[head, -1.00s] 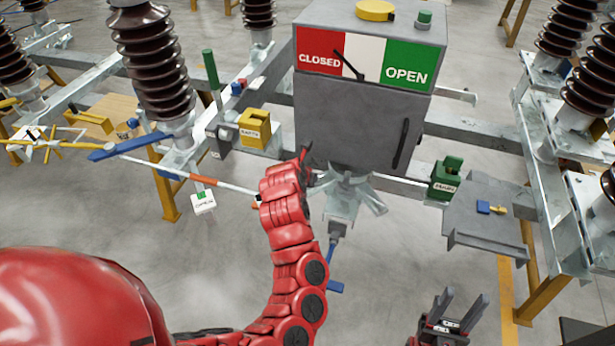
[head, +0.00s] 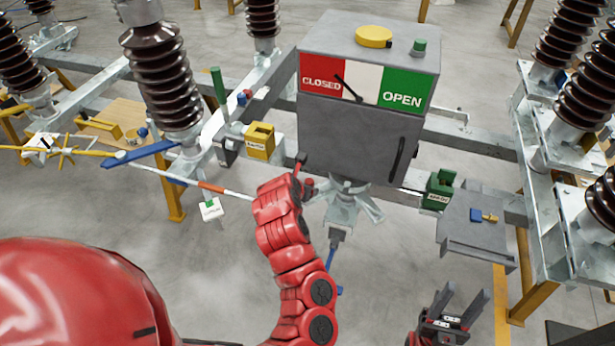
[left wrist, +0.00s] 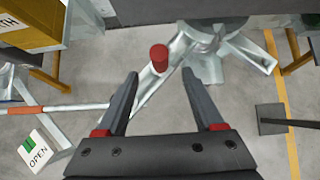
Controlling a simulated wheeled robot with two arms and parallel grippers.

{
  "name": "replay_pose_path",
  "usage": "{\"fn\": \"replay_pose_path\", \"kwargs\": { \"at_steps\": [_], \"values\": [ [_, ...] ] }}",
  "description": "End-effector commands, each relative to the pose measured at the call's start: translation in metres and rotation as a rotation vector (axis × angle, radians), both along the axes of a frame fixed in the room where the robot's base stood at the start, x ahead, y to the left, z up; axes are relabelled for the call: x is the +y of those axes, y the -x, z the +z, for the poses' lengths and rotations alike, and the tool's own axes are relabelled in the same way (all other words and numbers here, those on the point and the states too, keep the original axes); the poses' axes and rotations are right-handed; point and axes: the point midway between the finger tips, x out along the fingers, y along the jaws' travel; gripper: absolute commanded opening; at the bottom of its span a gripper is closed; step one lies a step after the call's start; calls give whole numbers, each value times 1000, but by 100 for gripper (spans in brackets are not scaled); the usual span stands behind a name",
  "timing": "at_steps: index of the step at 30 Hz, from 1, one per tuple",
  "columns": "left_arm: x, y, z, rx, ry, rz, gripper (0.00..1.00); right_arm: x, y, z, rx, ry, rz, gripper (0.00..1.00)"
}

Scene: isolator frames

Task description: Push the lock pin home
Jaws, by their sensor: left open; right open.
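A red-capped pin (left wrist: 159,58), which I take for the lock pin, stands on the grey metal bracket below the cabinet in the left wrist view. My left gripper (left wrist: 160,77) is open and empty, with the red cap showing just beyond and between its fingertips. I cannot tell the gap to it. In the head view my left gripper (head: 301,162) is in front of the cabinet's lower left edge, mostly hidden by its own red arm. How deep the pin sits cannot be told. My right gripper (head: 465,292) is open and empty at the lower right, over the floor.
The grey cabinet (head: 350,135) has CLOSED and OPEN fields with a black pointer near the white middle. A yellow block (head: 259,141) stands to its left, a green block (head: 439,190) to its right. A grey shelf (head: 470,236) carries a small blue-and-yellow padlock (head: 476,215).

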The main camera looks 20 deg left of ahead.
Motion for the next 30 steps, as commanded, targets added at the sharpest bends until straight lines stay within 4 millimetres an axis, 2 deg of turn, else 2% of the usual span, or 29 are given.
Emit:
{"fn": "replay_pose_path", "kwargs": {
  "at_steps": [1,3,12,18,30],
  "values": [
    [-1,8,19,1,1,0,69,0,0,22,0,0,0,50],
    [-1,18,30,1,3,0,69,0,0,36,0,0,0,50],
    [0,52,64,0,1,1,69,0,0,81,0,0,0,50],
    [-1,62,69,1,0,-1,69,0,0,91,0,0,0,50],
    [0,62,69,0,-1,-1,69,0,0,90,0,0,0,50]
  ]
}}
